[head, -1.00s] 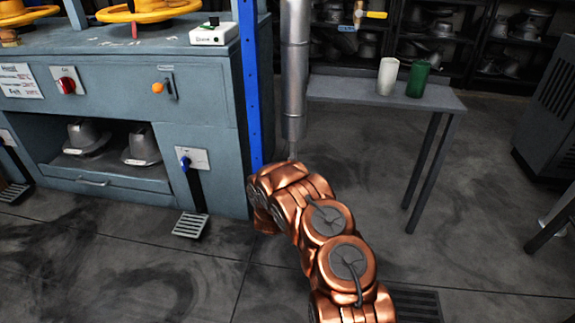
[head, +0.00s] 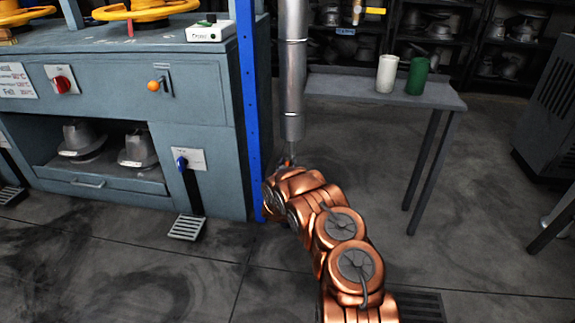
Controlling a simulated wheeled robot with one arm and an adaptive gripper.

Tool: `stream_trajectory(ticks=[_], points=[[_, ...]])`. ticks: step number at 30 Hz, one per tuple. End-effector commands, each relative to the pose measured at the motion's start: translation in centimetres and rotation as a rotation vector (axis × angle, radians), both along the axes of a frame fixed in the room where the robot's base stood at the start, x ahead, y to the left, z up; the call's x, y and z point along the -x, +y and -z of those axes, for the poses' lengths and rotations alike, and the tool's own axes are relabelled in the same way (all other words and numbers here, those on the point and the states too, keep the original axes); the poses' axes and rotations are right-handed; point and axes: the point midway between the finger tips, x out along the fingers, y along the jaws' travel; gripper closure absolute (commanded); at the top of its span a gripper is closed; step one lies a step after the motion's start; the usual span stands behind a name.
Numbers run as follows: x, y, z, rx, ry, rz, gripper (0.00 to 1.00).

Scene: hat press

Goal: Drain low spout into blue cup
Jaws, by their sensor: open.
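A silver vertical pipe (head: 292,70) hangs beside the blue post, and a thin stem runs down from its lower end. A small reddish part (head: 287,161) shows at the stem's foot, just above my copper arm; I cannot tell what it is. My arm rises from the bottom, and its far end is beside the post's foot. My gripper is not visible, apparently hidden behind the arm links. A white cup (head: 387,74) and a green cup (head: 417,76) stand upright on the side table. I see no blue cup.
The grey side table (head: 345,87) stands right of the pipe. The blue post (head: 248,100) and the grey-blue press cabinet (head: 215,105) are on the left, with a foot pedal (head: 187,228) in front. Shelves of metal hat forms line the back.

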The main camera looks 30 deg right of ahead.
Motion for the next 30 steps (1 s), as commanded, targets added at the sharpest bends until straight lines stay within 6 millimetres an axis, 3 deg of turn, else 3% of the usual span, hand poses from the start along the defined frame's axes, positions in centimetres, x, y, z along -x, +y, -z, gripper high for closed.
stream_trajectory(ticks=[11,24,30], points=[[-0.23,-0.29,-0.03,0.0,0.001,0.001,0.56],[-0.23,-0.27,-0.03,-0.001,0.001,0.0,1.0],[-0.23,-0.27,-0.02,-0.001,0.001,0.0,1.0]])
